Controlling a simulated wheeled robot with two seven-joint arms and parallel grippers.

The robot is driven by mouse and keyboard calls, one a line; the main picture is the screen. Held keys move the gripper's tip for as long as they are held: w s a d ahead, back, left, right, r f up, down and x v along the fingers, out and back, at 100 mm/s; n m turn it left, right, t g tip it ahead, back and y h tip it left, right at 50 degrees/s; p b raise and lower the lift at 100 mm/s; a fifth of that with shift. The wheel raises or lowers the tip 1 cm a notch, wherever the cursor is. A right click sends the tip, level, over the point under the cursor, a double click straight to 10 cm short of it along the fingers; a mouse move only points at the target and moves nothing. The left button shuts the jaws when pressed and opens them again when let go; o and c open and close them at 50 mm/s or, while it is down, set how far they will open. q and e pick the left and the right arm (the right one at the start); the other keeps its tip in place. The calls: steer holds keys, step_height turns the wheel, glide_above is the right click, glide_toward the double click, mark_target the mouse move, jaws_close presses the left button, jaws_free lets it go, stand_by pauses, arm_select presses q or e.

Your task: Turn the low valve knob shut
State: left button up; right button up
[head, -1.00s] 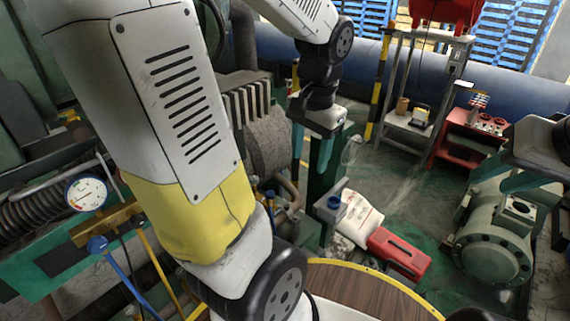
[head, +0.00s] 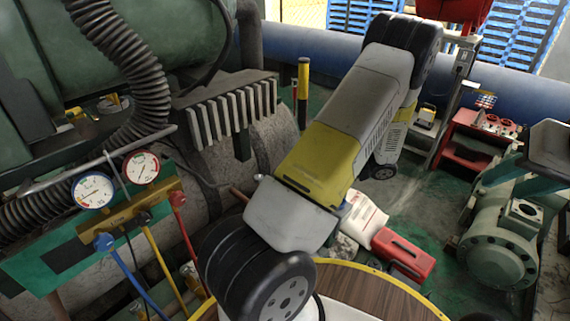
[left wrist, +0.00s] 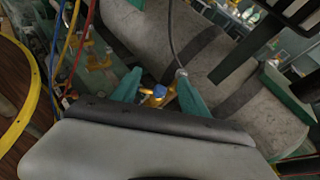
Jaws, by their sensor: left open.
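The gauge manifold shows at the left of the head view. Its blue knob (head: 104,242) is the low-side one, with the blue hose (head: 137,283) below, under the blue-rimmed gauge (head: 92,190). My left gripper (left wrist: 160,95) is open in the left wrist view, its teal fingers apart. Between them in the picture, a blue-topped brass fitting (left wrist: 158,91) shows beyond; I see no contact. The head view does not show the left fingers. My right gripper (head: 510,182) is at the right edge before the green pump; its jaw opening is unclear.
A red-rimmed gauge (head: 141,167) and red knob (head: 178,198) are on the same manifold. The grey tank (head: 262,135) lies behind. A round wooden table (head: 365,290) is in front. A red toolbox (head: 402,254) and white sack (head: 362,218) are on the floor.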

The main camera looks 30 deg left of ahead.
mark_target(259, 180)
arm_select(q)
steer(key=w+a+f+m+t+y, duration=0.1)
steer(key=w+f+m+t+y, duration=0.2)
steer(key=f+m+y, duration=0.25)
steer(key=a, duration=1.2)
steer(key=shift+s+a+f, duration=0.1)
steer(key=shift+s+f, duration=0.25)
steer(key=shift+f, duration=0.05)
steer(key=shift+c, duration=0.4)
jaws_close()
